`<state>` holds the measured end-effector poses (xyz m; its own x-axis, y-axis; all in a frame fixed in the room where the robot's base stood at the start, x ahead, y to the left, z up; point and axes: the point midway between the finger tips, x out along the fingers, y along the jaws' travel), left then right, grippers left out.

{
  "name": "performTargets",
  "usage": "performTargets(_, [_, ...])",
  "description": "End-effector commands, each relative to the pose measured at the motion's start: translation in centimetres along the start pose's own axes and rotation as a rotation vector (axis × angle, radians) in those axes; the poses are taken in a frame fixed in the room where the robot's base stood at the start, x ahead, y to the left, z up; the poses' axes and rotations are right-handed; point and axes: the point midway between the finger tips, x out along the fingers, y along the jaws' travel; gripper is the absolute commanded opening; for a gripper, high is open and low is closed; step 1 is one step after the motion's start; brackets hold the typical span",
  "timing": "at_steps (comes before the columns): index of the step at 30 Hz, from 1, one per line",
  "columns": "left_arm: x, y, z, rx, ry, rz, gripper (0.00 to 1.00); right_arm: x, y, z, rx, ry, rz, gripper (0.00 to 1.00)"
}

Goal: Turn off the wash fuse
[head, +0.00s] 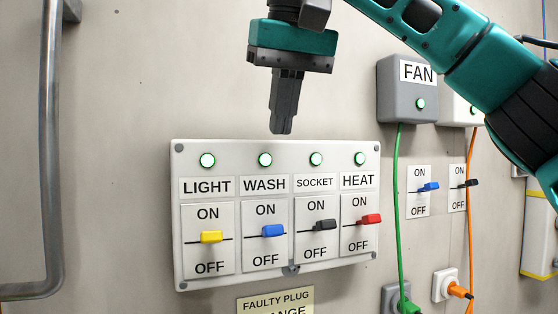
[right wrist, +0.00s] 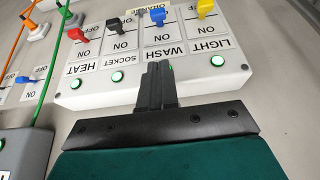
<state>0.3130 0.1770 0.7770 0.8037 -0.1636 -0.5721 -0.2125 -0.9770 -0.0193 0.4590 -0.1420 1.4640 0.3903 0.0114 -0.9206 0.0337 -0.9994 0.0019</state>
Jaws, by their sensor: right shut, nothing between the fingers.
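The white fuse panel (head: 276,277) is on the wall, with LIGHT, WASH, SOCKET and HEAT switches in a row. The WASH switch has a blue lever (head: 273,231) between its ON and OFF labels, and its round lamp (head: 265,160) is lit green. In the right wrist view the blue lever (right wrist: 158,15) is beyond my fingertips, and the fingers largely hide the WASH lamp. My right gripper (head: 281,130) is shut and empty, pointing down just above the panel's top edge; its fingers also show in the right wrist view (right wrist: 158,68). My left gripper is out of view.
Beside the blue lever are a yellow lever (head: 212,237) and a black lever (head: 323,225), with a red lever (head: 371,219) farther right. A grey FAN box (head: 401,104) with a green cable (head: 398,200) is right of the panel. A metal handle (head: 50,150) is at left.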

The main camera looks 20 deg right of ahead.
Motion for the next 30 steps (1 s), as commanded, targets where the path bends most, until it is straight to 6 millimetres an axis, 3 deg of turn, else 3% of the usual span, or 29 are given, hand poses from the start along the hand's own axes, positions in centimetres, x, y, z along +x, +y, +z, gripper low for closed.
performTargets(15, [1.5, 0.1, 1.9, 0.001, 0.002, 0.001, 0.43, 10.1, 0.1, 0.3, 0.0, -0.001, -0.001, 0.0])
performTargets(21, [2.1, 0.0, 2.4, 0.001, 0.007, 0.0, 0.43, 11.6, 0.0, 2.2, 0.0, 0.002, -0.001, 0.0])
performTargets(30, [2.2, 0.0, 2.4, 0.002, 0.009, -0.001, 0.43, 12.1, 0.0, 2.9, 0.002, 0.001, -0.003, 0.0])
